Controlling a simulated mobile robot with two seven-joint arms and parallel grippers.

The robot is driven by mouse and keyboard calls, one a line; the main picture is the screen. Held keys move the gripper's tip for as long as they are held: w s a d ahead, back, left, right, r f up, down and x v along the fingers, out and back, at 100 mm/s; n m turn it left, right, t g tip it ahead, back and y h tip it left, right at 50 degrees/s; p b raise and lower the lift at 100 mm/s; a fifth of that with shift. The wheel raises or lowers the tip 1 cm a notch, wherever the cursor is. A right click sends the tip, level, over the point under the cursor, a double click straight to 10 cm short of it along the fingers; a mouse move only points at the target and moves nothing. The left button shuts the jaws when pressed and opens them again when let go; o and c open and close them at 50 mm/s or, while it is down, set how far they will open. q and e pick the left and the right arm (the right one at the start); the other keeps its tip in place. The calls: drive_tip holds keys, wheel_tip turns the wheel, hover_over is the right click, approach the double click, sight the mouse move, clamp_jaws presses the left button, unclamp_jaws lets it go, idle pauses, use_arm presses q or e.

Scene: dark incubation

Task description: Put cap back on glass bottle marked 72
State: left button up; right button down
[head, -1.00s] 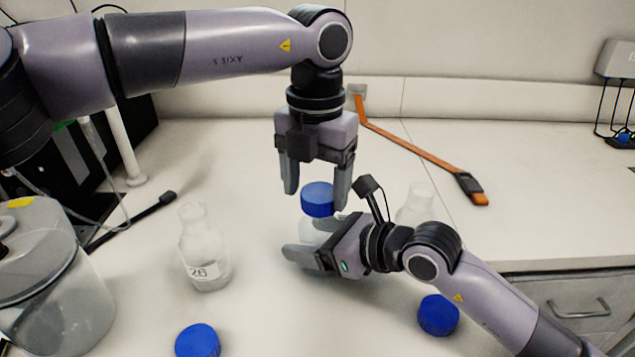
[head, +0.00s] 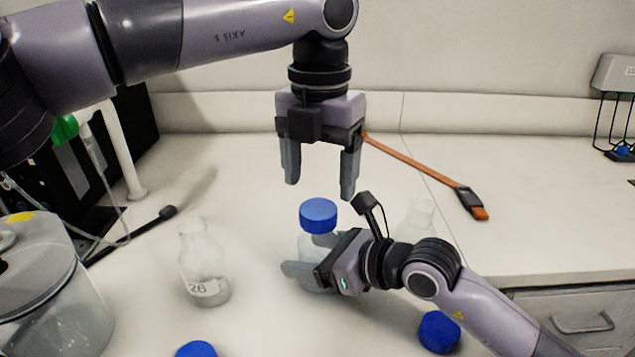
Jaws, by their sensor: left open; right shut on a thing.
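A glass bottle (head: 312,249) stands upright on the bench with a blue cap (head: 318,214) on its mouth. The cap looks level; how tightly it sits I cannot tell. The bottle's label is hidden. My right gripper (head: 308,258) is shut on the bottle's body from the right, below the cap. My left gripper (head: 320,186) is open and empty, pointing down just above the cap, its fingers clear of it.
A bottle marked 26 (head: 203,265) stands uncapped at left. Another clear bottle (head: 416,222) stands behind my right arm. Loose blue caps lie at front left (head: 196,350) and front right (head: 438,332). A lidded container (head: 50,300) is at far left.

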sight(318, 208)
use_arm(q)
drive_tip(key=shift+d, duration=0.1)
drive_tip(key=shift+c, duration=0.4)
drive_tip(key=shift+f, duration=0.1)
drive_tip(key=shift+n, duration=0.3)
drive_tip(key=n, duration=0.5)
drive_tip(key=shift+r, duration=0.35)
drive_tip(key=n, duration=0.6)
drive_tip(key=shift+w+r+n, duration=0.1)
drive_tip(key=shift+r+n, duration=0.3)
drive_tip(key=n, duration=0.6)
drive_tip(key=shift+r, duration=0.35)
drive_tip(key=n, duration=0.5)
drive_tip(key=shift+r, duration=0.3)
drive_tip(key=shift+a+f, duration=0.2)
drive_tip(key=shift+f, duration=3.85)
